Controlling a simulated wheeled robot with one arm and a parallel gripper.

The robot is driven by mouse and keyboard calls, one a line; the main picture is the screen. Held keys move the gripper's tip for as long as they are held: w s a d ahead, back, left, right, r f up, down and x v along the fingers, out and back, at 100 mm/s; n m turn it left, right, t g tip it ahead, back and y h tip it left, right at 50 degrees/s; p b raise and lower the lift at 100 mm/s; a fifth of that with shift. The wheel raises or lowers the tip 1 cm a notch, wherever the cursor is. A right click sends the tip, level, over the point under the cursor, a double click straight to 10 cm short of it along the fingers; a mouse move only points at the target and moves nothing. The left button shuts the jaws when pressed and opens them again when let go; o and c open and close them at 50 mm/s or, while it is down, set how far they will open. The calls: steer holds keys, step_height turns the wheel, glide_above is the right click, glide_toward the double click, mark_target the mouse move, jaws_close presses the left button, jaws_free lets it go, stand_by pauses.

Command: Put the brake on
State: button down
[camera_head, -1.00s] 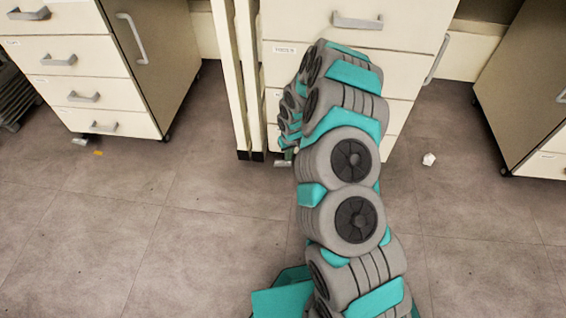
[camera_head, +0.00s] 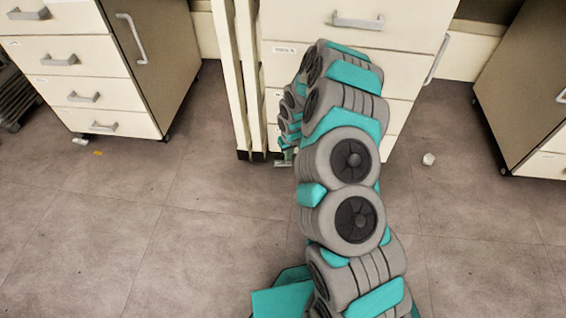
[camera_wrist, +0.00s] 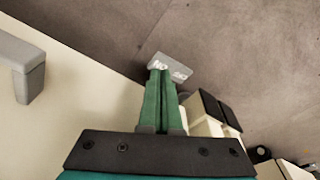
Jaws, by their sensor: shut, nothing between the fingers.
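The brake is a small grey tab with white lettering (camera_wrist: 172,68), low at the foot of the middle drawer cabinet (camera_head: 330,62). It also shows in the head view as a small pale tab (camera_head: 283,163) just above the floor. My gripper (camera_wrist: 160,70) has its two green fingers together, with nothing between them. The fingertips overlap the left near edge of the tab in the wrist view; I cannot tell whether they touch it. In the head view the gripper (camera_head: 289,154) is mostly hidden behind my arm, close to the tab.
Cream upright posts with dark feet (camera_head: 243,90) stand just left of the middle cabinet. Another drawer cabinet (camera_head: 75,60) stands at the left and one at the right (camera_head: 535,95). A small white scrap (camera_head: 428,159) lies on the floor.

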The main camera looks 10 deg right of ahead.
mark_target(288, 163)
steer(key=shift+f, duration=0.95)
stand_by(0.7)
steer(key=shift+r+p, duration=0.8)
steer(key=shift+r, duration=2.8)
